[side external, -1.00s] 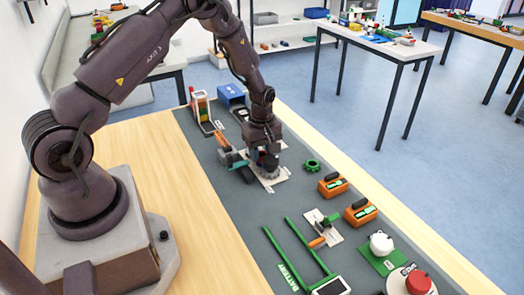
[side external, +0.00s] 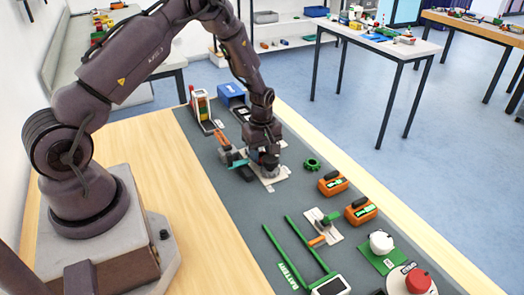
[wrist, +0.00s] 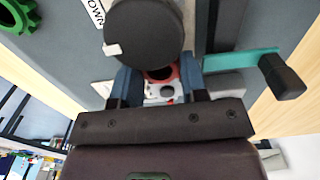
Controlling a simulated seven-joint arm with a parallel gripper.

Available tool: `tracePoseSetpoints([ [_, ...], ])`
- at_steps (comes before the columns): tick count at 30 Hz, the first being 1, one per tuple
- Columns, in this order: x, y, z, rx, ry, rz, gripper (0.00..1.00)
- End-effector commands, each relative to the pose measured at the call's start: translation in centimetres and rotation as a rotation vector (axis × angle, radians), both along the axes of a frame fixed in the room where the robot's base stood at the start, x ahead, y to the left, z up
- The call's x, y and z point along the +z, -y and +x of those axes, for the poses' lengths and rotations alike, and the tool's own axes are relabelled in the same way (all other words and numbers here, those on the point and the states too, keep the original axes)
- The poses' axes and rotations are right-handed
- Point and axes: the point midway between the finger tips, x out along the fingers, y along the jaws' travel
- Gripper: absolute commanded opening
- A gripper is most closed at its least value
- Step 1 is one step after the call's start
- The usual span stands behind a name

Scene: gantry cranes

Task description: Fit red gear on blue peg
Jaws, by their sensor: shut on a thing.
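My gripper (side external: 267,170) points down over a pale board (side external: 278,180) on the grey mat in the side view. In the wrist view its two blue fingers (wrist: 158,85) are closed on the red gear (wrist: 161,73), only part of which shows between them. The pale board shows below the gear, with small dark and red spots on it. A large dark round piece (wrist: 145,35) hides much of the area beyond the fingers. I cannot pick out the blue peg, nor tell whether the gear touches anything below it.
A green gear (side external: 311,164) lies right of my gripper. A teal lever with a black knob (wrist: 282,76) stands close beside the fingers. Orange boxes (side external: 333,184), a green fork-shaped piece (side external: 300,255) and a red button (side external: 418,281) lie nearer the camera. A blue bin (side external: 231,95) stands behind.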

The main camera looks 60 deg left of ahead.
Motion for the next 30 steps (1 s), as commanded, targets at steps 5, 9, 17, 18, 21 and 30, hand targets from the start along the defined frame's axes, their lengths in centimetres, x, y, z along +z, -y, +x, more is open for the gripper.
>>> tracePoseSetpoints([
  [5, -0.25, 0.00, 0.00, 0.000, 0.000, 0.000, 0.19],
  [9, -0.41, 0.00, 0.00, 0.000, 0.000, 0.000, 0.19],
  [17, -0.71, -0.01, 0.01, 0.000, 0.000, 0.000, 0.19],
  [18, -0.76, -0.01, 0.01, 0.000, 0.000, 0.000, 0.19],
  [21, -0.75, -0.01, 0.01, 0.000, 0.001, 0.000, 0.19],
  [30, -0.76, 0.00, -0.06, 0.000, -0.002, 0.000, 0.70],
])
